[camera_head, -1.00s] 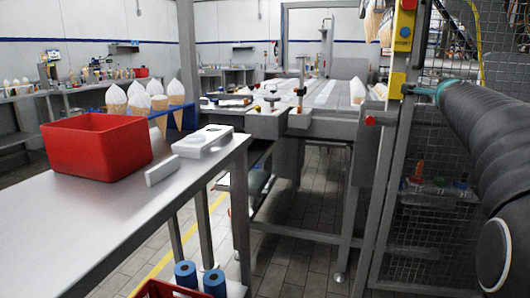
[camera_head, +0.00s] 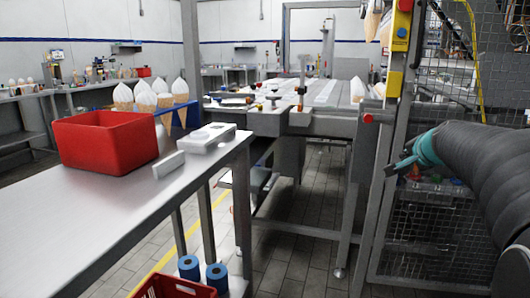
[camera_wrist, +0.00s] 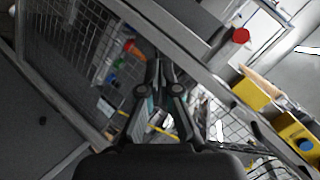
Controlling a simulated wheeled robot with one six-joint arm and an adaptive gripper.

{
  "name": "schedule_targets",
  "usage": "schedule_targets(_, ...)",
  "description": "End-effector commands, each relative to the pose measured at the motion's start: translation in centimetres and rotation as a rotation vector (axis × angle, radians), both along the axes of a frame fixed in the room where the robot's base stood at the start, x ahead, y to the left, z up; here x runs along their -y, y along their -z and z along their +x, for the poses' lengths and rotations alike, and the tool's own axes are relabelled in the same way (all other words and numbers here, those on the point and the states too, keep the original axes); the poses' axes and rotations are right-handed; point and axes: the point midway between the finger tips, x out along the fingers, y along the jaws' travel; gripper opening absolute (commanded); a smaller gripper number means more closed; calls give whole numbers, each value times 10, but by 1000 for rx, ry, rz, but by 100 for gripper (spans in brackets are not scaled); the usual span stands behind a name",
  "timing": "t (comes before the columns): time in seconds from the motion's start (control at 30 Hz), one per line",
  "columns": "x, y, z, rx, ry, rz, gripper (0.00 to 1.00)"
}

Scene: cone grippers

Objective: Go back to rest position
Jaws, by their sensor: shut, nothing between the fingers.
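My gripper (camera_head: 402,165) shows at the right of the head view, at the end of my dark arm with a teal band. It is shut and empty, in front of the wire mesh fence. In the wrist view, the gripper fingers (camera_wrist: 158,80) come together at the middle with nothing between them. The fence post and mesh are close around the gripper in that view; I cannot tell the exact gap.
A steel table (camera_head: 60,212) at left carries a red bin (camera_head: 105,143), a white box (camera_head: 207,137) and a rack of ice cream cones (camera_head: 145,97). A conveyor (camera_head: 320,122) stands behind. A mesh fence (camera_head: 440,232) with a yellow-fitted post is at right.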

Motion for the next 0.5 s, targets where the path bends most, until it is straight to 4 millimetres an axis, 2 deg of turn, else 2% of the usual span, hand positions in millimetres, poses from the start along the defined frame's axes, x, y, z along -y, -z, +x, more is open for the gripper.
schedule_targets(0.03,-20,18,-18,-70,-63,-40,0)
schedule_targets(0.17,-69,65,-71,-258,-240,-151,0)
schedule_targets(0.2,-82,78,-90,-312,-292,-185,0)
schedule_targets(0.27,-101,97,-119,-388,-370,-235,0)
schedule_targets(0.4,-140,136,-193,-550,-546,-354,0)
schedule_targets(0.5,-160,160,-244,-641,-654,-435,0)
